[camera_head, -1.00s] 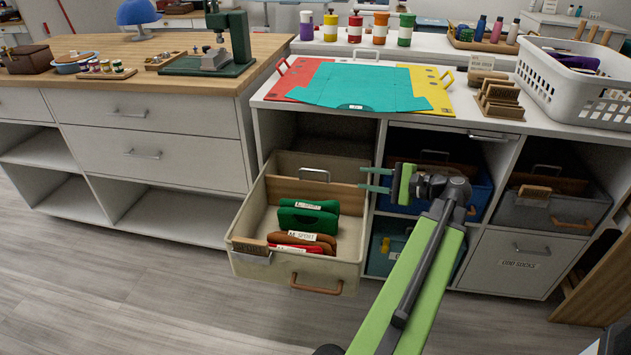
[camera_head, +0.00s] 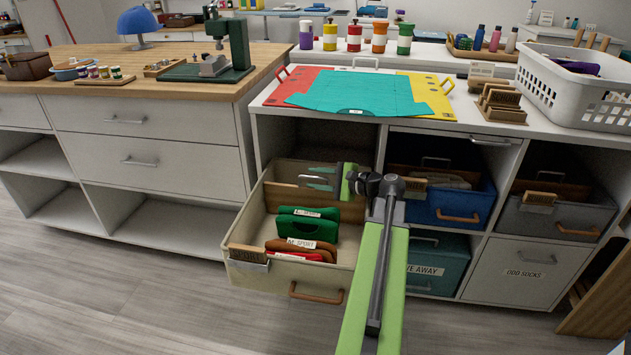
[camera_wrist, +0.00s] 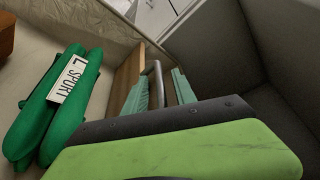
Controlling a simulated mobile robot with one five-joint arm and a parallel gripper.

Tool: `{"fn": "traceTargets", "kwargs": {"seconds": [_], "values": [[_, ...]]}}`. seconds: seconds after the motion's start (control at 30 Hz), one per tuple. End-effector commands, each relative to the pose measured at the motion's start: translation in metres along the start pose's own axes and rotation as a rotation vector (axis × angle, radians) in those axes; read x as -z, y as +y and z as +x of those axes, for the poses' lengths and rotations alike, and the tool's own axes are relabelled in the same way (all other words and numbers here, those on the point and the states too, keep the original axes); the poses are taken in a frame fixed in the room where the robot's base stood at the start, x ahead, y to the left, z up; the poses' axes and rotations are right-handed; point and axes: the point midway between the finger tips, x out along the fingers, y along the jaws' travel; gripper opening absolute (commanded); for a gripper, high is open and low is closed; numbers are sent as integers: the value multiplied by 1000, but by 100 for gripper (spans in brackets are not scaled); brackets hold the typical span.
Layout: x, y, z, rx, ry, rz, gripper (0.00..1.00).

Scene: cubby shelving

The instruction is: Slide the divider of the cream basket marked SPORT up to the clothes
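The cream basket (camera_head: 236,272) is pulled out of the shelving and carries a wooden SPORT tag (camera_head: 247,254) at its front left. Its wooden divider (camera_head: 285,194) stands crosswise behind the folded clothes, with bare floor between. The clothes are green (camera_head: 308,226), brown and red; the green ones show an L SPORT label in the wrist view (camera_wrist: 68,82). My gripper (camera_head: 308,178) is at the divider's top. In the wrist view, its teal fingers (camera_wrist: 163,91) are apart, one on each side of the divider's metal handle (camera_wrist: 157,80), with gaps visible. My gripper's body hides the divider's right part.
A blue basket (camera_head: 448,203) and a grey basket (camera_head: 556,215) stand in cubbies to the right. A teal GIVE AWAY bin (camera_head: 437,262) sits below. The countertop with a teal folding board (camera_head: 360,90) is above the cream basket.

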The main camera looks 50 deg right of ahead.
Motion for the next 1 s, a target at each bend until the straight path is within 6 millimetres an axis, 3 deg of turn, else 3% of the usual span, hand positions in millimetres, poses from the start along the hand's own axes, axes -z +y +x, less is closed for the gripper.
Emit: {"fn": "traceTargets", "kwargs": {"seconds": [0.2,0.47,1.0], "values": [[0,0,0,0,0,0,31],[0,0,0,0,0,0,0],[0,0,1,-1,-1,-1,0]]}}
